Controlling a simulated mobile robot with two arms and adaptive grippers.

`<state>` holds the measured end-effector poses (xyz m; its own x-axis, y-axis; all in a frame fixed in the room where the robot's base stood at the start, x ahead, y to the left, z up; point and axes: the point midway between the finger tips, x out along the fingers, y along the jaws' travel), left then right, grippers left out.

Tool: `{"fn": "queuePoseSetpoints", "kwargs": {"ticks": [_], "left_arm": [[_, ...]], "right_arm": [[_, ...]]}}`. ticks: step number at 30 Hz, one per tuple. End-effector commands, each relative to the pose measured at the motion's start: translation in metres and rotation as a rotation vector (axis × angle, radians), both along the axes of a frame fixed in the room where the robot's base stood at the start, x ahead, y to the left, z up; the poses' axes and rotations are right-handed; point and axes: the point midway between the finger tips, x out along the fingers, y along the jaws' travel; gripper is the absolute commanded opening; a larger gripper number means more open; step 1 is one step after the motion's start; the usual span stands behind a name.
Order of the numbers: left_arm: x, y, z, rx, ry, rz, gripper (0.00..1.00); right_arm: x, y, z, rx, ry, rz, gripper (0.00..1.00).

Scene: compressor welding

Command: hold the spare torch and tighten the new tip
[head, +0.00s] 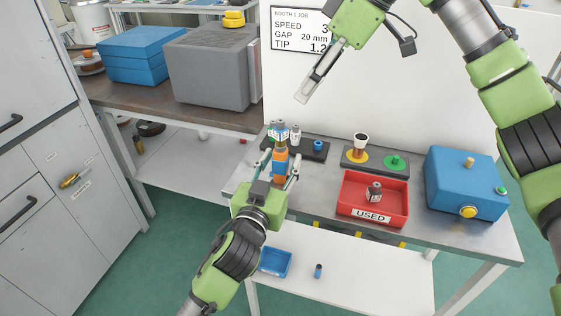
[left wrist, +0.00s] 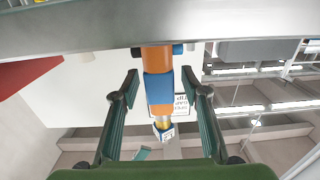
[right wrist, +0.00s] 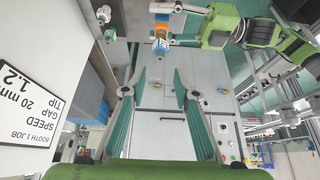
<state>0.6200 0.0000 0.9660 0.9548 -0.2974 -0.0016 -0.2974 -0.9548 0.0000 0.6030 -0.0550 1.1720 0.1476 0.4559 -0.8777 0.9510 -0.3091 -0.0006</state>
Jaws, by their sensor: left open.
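The spare torch (head: 280,166), orange with a blue band, stands upright at the left end of the metal table. A brass-coloured neck and a small labelled piece (head: 279,134) are at its top; I cannot tell how tight that piece is. My left gripper (head: 278,168) is open, its fingers on either side of the torch. The left wrist view shows the torch (left wrist: 159,88) between the fingers with gaps on both sides. My right gripper (head: 303,97) is up in front of the white board, above the table. In the right wrist view its fingers (right wrist: 152,88) are apart and empty.
A black rack (head: 314,155) with small parts sits behind the torch. A grey stand (head: 376,168) has yellow and green discs. A red USED tray (head: 348,207) holds a small part. A blue box (head: 466,181) stands at the right. A grey case (head: 214,72) is on the left bench.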

Motion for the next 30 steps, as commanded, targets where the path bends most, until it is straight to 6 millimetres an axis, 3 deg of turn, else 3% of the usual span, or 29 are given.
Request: {"fn": "queuePoseSetpoints", "kwargs": {"ticks": [7, 12, 14, 16, 20, 30], "left_arm": [[0.0, 0.0, 0.0, 0.0, 0.0, 0.0, 0.39], [0.0, 0.0, 0.0, 0.0, 0.0, 0.0, 0.0], [0.0, 0.0, 0.0, 0.0, 0.0, 0.0, 0.0], [0.0, 0.0, 0.0, 0.0, 0.0, 0.0, 0.0], [0.0, 0.0, 0.0, 0.0, 0.0, 0.0, 0.0], [0.0, 0.0, 0.0, 0.0, 0.0, 0.0, 0.0]], "right_arm": [[0.0, 0.0, 0.0, 0.0, 0.0, 0.0, 0.28], [0.0, 0.0, 0.0, 0.0, 0.0, 0.0, 0.28], [0.0, 0.0, 0.0, 0.0, 0.0, 0.0, 0.28], [0.0, 0.0, 0.0, -0.001, 0.0, -0.001, 0.38], [-0.002, 0.004, 0.0, -0.016, 0.011, -0.047, 0.38], [-0.013, 0.02, -0.004, -0.086, 0.053, -0.394, 0.38]]}}
